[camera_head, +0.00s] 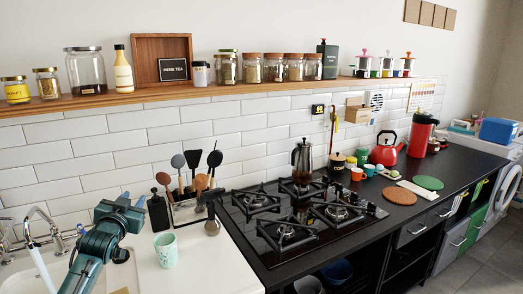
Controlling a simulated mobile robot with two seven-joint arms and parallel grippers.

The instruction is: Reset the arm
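My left arm (88,262) comes up from the lower left over the sink and the white counter. My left gripper (131,203) is at its upper end, small and dark teal, left of the utensil holder. Its fingers are too small and foreshortened to tell whether they are open or shut. No object shows clearly in it. My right gripper is not in view.
A mint cup (166,250) and a dark bottle (158,212) stand close right of the gripper. The utensil holder (188,214) is behind them. The gas hob (285,240) carries a coffee pot (302,158). A faucet (32,245) stands left of my arm. The front white counter is mostly clear.

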